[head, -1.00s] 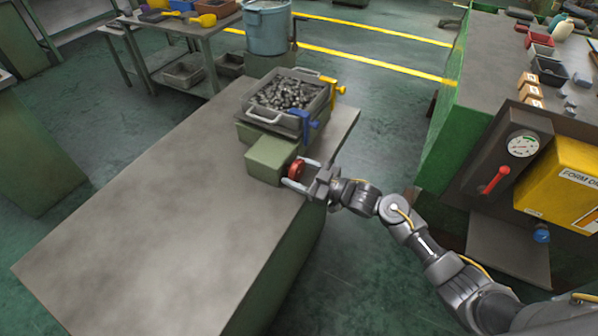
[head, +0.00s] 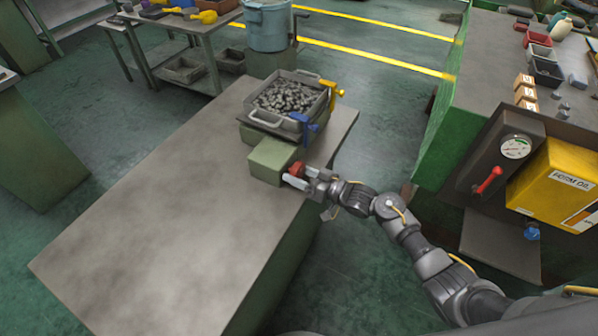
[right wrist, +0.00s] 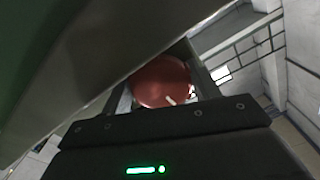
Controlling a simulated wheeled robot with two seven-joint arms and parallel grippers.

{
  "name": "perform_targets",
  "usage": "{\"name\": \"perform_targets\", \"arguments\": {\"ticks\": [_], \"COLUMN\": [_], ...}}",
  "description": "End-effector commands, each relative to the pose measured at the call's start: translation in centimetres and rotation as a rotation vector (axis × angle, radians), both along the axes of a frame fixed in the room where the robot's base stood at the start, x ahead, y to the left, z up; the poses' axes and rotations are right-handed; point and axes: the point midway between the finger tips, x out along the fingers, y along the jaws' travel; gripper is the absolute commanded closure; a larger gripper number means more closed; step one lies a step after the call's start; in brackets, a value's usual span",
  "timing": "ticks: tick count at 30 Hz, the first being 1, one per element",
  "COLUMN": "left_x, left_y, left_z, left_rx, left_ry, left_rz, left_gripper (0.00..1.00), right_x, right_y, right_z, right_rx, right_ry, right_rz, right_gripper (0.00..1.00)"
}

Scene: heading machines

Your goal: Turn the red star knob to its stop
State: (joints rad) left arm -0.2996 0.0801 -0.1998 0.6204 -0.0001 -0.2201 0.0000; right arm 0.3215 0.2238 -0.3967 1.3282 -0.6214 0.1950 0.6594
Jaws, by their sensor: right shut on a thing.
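The red star knob (head: 297,169) sits on the right face of a green box (head: 270,160) at the table's right edge. My right gripper (head: 293,175) is shut on the knob, one finger on each side, and partly covers it in the head view. In the right wrist view the knob (right wrist: 160,82) shows as a red disc between the fingers, with a small pale mark near its lower right. My left gripper is in neither view.
A tray of small metal parts (head: 290,98) stands behind the box, with a blue clamp (head: 303,126) and a yellow clamp (head: 331,90) on it. The near table top (head: 170,210) is clear. A green machine with a gauge (head: 515,147) stands to the right.

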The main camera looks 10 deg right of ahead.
Motion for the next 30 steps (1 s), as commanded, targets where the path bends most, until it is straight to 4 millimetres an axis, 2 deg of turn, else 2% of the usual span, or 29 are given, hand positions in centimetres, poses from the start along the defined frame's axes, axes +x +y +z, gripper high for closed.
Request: {"name": "perform_targets", "arguments": {"ticks": [15, 16, 21, 30], "left_x": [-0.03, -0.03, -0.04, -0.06], "left_y": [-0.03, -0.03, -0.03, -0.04], "left_z": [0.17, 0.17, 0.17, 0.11], "left_rx": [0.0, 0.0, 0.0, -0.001], "left_ry": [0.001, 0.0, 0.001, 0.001], "left_rz": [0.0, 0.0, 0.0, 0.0], "left_gripper": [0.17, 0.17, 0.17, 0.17], "right_x": [-0.02, -0.02, -0.02, -0.12], "right_y": [-0.03, -0.03, -0.01, -0.18], "right_z": [-0.04, -0.04, -0.04, -0.06], "right_rx": [0.013, 0.013, 0.013, 0.013], "right_ry": [0.021, 0.021, 0.021, 0.02], "right_rz": [0.0, 0.0, 0.0, 0.0], "right_gripper": [0.62, 0.38, 0.17, 0.17]}}
